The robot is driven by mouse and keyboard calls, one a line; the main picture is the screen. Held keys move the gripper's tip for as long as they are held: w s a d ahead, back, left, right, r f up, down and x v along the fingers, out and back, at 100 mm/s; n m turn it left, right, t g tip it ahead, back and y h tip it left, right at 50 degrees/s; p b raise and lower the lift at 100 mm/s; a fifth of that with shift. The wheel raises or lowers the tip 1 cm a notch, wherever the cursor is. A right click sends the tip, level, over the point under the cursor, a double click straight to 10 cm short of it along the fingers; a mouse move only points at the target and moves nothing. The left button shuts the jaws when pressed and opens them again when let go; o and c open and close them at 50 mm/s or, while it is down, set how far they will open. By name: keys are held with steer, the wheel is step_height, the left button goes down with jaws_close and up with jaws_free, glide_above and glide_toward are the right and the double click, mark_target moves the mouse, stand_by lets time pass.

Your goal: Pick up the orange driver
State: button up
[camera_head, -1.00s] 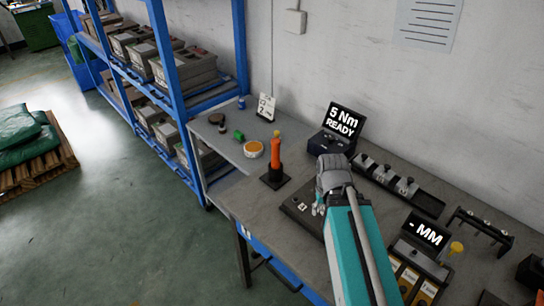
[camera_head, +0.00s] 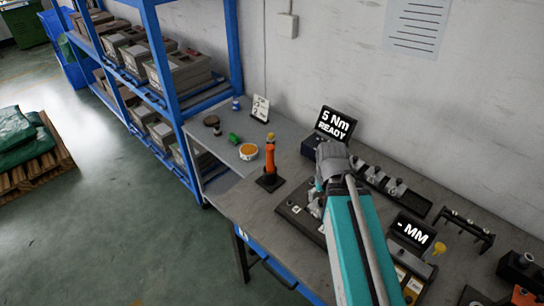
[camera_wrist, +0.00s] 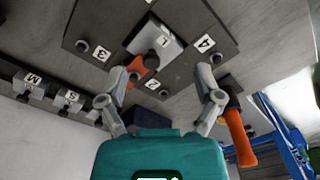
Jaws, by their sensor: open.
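The orange driver (camera_head: 270,158) stands upright in a dark square base (camera_head: 270,182) on the bench in the head view. My gripper (camera_wrist: 165,78) is open, its two fingers spread over a dark plate with numbered positions (camera_wrist: 185,35) in the wrist view. In the head view my gripper (camera_head: 316,200) is to the right of the driver and apart from it. An orange handle, apparently the driver (camera_wrist: 240,135), shows beyond the right finger in the wrist view. A small orange piece (camera_wrist: 140,64) sits by the left finger, partly hidden.
An orange-topped tub (camera_head: 248,152) and a green item (camera_head: 234,138) are left of the driver. A blue shelf (camera_head: 165,70) borders the bench.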

step_height(320, 180, up, 8)
steer(key=w+p, duration=0.2)
steer(key=p, duration=0.4)
step_height(320, 180, up, 4)
steer(key=n+p, duration=0.5)
steer(key=n, duration=0.2)
glide_above(270, 146)
steer(key=shift+s+d+r, duration=0.1)
steer(key=shift+d, duration=0.25)
steer(key=shift+w+a, duration=0.2)
steer(key=shift+a, duration=0.25)
steer(key=shift+b, duration=0.3)
step_height(270, 146, down, 9)
steer(key=b, duration=0.8)
steer(key=shift+r, duration=0.2)
steer(key=shift+f+b, duration=0.15)
steer(key=shift+b, duration=0.2)
step_height(270, 146, down, 5)
steer(key=b, duration=0.5)
steer(key=shift+s+d, duration=0.1)
